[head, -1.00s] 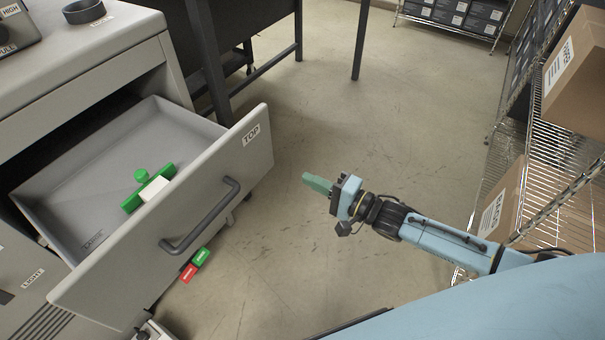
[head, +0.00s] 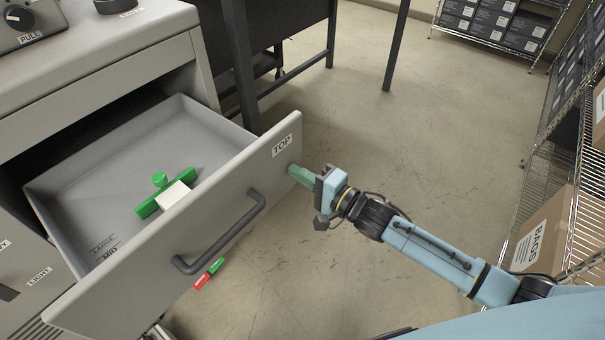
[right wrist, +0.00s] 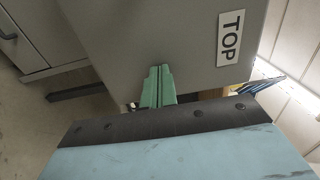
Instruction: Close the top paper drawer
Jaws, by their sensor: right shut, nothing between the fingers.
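The top paper drawer (head: 240,178) is a grey drawer pulled well out of the grey machine. Its front panel carries a TOP label (head: 282,146) and a dark bar handle (head: 222,238). The TOP label also shows in the right wrist view (right wrist: 231,38). Inside the drawer lies a green guide with a knob and a white block (head: 172,195). My right gripper (head: 294,173) is shut and empty, its green fingertips at the drawer front just below the TOP label. I cannot tell whether they touch the panel. My left gripper is not in view.
A cardboard box (head: 545,235) stands on a wire shelf at the right. A dark table (head: 275,25) stands behind the drawer. A green and red tag (head: 209,272) shows below the handle. The floor (head: 440,130) between machine and shelf is clear.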

